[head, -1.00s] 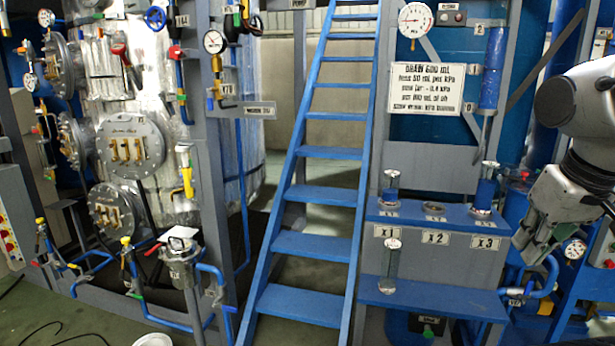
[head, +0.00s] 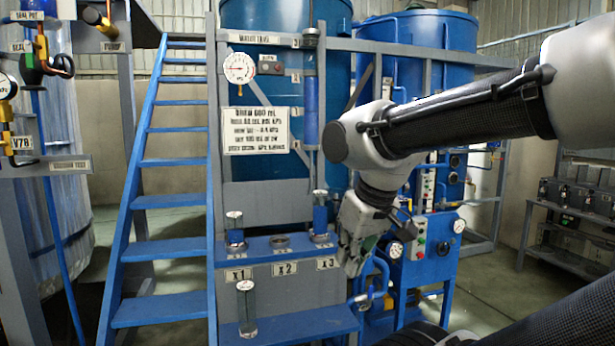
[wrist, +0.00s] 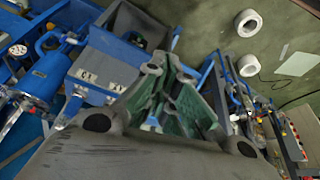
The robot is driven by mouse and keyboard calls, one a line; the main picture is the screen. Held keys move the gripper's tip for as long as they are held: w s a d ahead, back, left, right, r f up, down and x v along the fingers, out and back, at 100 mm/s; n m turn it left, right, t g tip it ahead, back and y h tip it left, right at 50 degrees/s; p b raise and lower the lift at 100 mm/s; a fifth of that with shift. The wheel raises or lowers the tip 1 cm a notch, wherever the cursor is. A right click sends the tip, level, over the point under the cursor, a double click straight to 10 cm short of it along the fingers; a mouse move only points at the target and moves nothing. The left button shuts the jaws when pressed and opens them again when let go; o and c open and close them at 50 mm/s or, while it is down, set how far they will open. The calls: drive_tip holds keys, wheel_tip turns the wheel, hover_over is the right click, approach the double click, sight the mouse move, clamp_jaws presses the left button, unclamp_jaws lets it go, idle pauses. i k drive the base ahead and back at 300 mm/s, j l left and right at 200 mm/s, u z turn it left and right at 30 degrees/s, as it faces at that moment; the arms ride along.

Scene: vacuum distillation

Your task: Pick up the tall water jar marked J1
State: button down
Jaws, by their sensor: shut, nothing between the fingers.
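A tall clear jar (head: 246,310) stands upright on the lower blue shelf, with a white tag near its top. A shorter jar (head: 234,232) stands above X1 on the upper shelf, and a jar with blue contents (head: 320,218) stands above X3. No J1 mark is readable on any of them. My gripper (head: 350,262) hangs right of the shelves, pointing down, apart from every jar. It is shut and empty; its green-padded fingers show in the wrist view (wrist: 178,112). I cannot make out a jar in the wrist view.
The upper blue shelf (head: 262,252) has an empty-looking round seat (head: 280,241) above X2. A blue ladder (head: 150,200) stands left of the shelves. A blue gauge cabinet (head: 430,245) stands behind my gripper to the right. Open floor (head: 490,275) lies farther right.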

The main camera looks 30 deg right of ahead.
sight(320, 206)
drive_tip(key=i+l+z, duration=0.2)
drive_tip(key=i+l, duration=0.2)
drive_tip(key=i, duration=0.15)
drive_tip(key=i+l+z, duration=0.2)
drive_tip(key=i, duration=0.3)
drive_tip(key=i+l, duration=0.15)
drive_tip(key=l, duration=0.15)
drive_tip(key=i+l+z, duration=0.15)
drive_tip(key=i+l, duration=0.05)
drive_tip(key=l, duration=0.05)
